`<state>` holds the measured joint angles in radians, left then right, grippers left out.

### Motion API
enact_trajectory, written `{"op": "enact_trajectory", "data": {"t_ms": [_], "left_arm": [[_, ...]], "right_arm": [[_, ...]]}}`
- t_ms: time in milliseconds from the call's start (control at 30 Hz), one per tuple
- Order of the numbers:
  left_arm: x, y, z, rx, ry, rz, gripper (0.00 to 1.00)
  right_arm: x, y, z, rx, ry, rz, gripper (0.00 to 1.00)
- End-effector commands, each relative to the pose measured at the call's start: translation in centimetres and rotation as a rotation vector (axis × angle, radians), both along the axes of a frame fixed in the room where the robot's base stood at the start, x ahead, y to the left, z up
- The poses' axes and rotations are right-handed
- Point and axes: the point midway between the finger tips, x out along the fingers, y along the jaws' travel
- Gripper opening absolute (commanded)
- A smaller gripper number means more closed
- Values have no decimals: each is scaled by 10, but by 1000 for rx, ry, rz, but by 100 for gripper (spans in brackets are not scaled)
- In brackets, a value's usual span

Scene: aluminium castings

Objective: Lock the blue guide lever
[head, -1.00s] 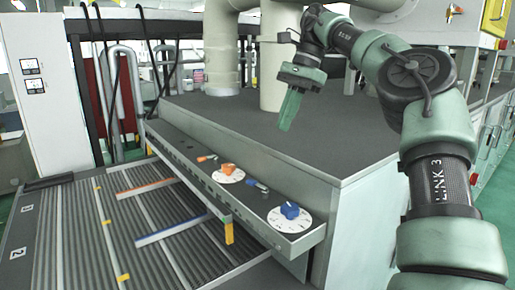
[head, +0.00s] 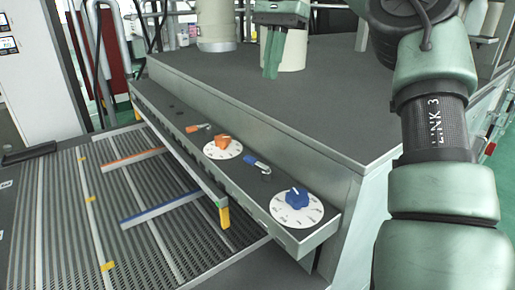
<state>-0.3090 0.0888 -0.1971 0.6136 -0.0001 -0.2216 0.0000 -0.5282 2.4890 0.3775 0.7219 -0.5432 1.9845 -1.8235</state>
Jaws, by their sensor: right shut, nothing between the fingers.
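The blue guide lever (head: 258,164) is a small blue handle with a metal end on the grey panel ledge, between the orange knob and the blue knob. My right gripper (head: 272,72) is shut and empty. It hangs fingers down over the dark top of the machine, behind and above the ledge, well apart from the lever. My left gripper is not in view.
On the same ledge are an orange lever (head: 197,127), an orange knob (head: 222,142) on a white dial and a blue knob (head: 297,197) on a white dial. A ribbed conveyor with an orange guide bar (head: 133,160) and a blue guide bar (head: 160,210) lies at left.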

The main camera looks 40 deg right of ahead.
Motion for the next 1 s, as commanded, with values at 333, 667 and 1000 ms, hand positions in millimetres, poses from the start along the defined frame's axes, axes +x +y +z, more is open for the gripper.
{"op": "enact_trajectory", "data": {"t_ms": [333, 667, 1000], "left_arm": [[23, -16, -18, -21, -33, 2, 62], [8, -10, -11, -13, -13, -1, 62], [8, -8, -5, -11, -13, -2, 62]], "right_arm": [[-3, 18, -73, 1, 2, 3, 0], [-4, 36, -138, 1, 3, 2, 0], [-4, 44, -172, 1, 0, 0, 0]]}}
